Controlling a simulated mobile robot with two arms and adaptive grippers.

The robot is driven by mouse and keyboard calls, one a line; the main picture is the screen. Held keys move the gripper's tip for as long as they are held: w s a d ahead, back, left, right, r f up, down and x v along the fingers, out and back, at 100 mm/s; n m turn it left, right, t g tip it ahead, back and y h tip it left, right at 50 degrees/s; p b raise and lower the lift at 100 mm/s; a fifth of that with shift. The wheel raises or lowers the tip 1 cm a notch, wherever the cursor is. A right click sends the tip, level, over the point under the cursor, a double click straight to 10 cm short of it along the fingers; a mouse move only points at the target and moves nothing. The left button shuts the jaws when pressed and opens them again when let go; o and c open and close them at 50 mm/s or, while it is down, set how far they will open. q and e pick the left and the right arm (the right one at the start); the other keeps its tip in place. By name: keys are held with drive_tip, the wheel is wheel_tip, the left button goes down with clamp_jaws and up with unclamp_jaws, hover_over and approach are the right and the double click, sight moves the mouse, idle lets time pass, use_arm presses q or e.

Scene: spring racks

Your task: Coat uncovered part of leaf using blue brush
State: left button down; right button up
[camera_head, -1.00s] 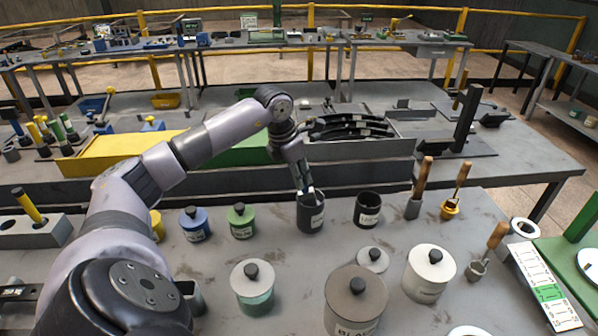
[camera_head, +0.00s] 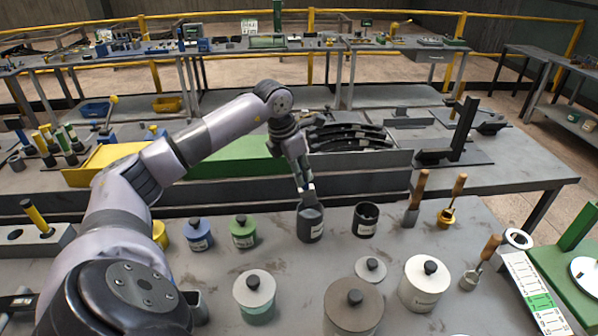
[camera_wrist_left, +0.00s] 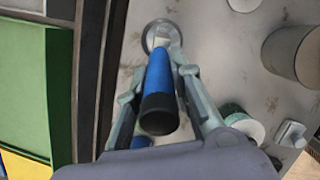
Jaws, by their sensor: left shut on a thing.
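My left gripper (camera_head: 306,188) is shut on the blue brush. The brush's blue handle with a black end shows between the fingers in the left wrist view (camera_wrist_left: 160,95). In the head view the fingertips are right at the mouth of a dark labelled cup (camera_head: 311,226). The cup's round rim shows beyond the handle in the wrist view (camera_wrist_left: 161,30). The bristles are hidden, so I cannot tell how deep they sit in the cup. Several dark curved leaves (camera_head: 347,134) lie in a grey rack behind the gripper; their coating is too small to judge. My right gripper is not in view.
A second dark cup (camera_head: 366,219) stands just right. A blue jar (camera_head: 198,236) and a green jar (camera_head: 243,233) stand left. Larger lidded pots (camera_head: 352,312) stand in front. Wooden-handled brushes (camera_head: 416,197) stand at the right. The rack's grey front wall (camera_head: 365,175) rises behind the cups.

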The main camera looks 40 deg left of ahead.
use_arm(q)
drive_tip(key=shift+r, duration=0.1)
wheel_tip(320, 180, up, 4)
drive_tip(key=p, duration=0.3)
idle(0.3)
idle(0.4)
